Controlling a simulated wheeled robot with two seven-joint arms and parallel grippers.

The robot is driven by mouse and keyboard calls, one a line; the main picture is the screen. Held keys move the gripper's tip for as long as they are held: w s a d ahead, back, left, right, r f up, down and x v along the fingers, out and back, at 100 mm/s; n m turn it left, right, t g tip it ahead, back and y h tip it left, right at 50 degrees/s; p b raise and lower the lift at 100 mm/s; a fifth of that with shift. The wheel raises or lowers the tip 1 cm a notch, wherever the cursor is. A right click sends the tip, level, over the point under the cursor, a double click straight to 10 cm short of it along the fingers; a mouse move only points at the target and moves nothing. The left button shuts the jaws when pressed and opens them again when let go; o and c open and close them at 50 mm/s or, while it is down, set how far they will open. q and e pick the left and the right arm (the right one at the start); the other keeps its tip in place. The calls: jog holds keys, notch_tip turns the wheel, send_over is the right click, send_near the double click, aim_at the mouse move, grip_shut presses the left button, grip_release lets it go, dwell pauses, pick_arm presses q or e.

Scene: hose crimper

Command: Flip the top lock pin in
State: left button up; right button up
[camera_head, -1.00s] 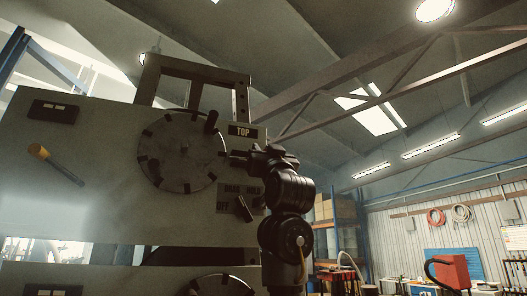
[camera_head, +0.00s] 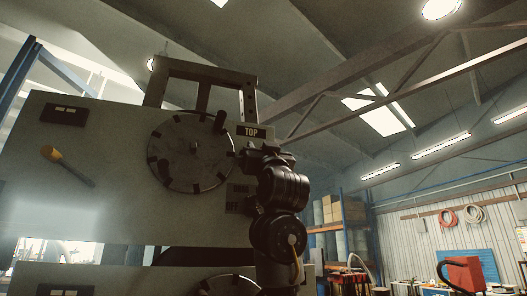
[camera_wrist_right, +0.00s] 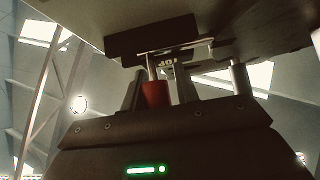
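The tall grey machine panel (camera_head: 100,200) carries a round notched disc (camera_head: 185,172) with a dark handle at its upper right. A TOP label (camera_head: 251,132) sits right of the disc. My right gripper (camera_head: 246,156) is just below this label, close to the panel edge, mostly hidden by its wrist. My left gripper is out of view.
A yellow-ended lever (camera_head: 50,153) is on the panel's left. A frame (camera_head: 205,72) rises from the machine's top. A second metal rod (camera_wrist_right: 239,78) stands at the right in the wrist view. Shelves (camera_head: 340,225) and a red machine (camera_head: 464,272) are in the right background.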

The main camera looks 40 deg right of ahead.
jog(key=shift+o, duration=1.2)
jog(key=shift+a, duration=0.3)
jog(key=shift+s+d+f, duration=0.1)
jog(key=shift+s+d, duration=0.05)
jog(key=shift+d, duration=0.05)
jog(key=b+v, duration=0.8)
jog(key=v, duration=0.2)
jog(key=shift+a, duration=0.3)
jog(key=shift+s+f, duration=0.1)
jog(key=shift+f, duration=0.05)
